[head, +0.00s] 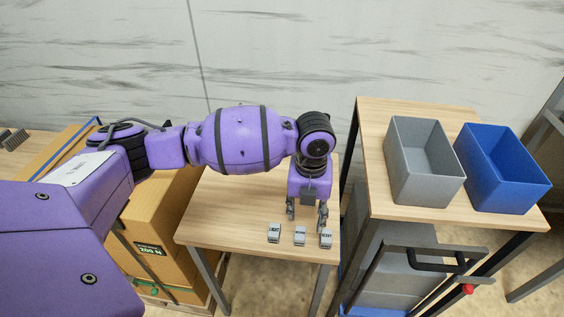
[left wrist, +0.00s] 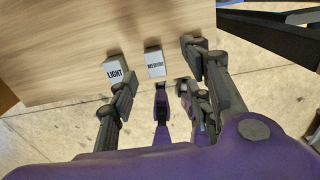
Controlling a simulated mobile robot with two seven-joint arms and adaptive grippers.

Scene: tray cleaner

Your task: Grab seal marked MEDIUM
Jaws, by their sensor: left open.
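The seal marked MEDIUM (head: 299,236) is a small grey block with a pale label. It stands on the small wooden table between the LIGHT seal (head: 274,233) on its left and the HEAVY seal (head: 326,238) on its right. My left gripper (head: 307,212) points down just behind the row, open and empty. In the left wrist view, the MEDIUM seal (left wrist: 155,63) lies between the spread fingers of the left gripper (left wrist: 156,68), apart from both. The LIGHT seal (left wrist: 115,70) is beside the left finger; whether they touch is unclear. I cannot make out the HEAVY label there. My right gripper is not in view.
The small wooden table (head: 225,225) is bare left of the seals. A higher table (head: 375,135) close on the right carries a grey bin (head: 398,165) and a blue bin (head: 505,200). Cardboard boxes (head: 165,220) stand left of the small table.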

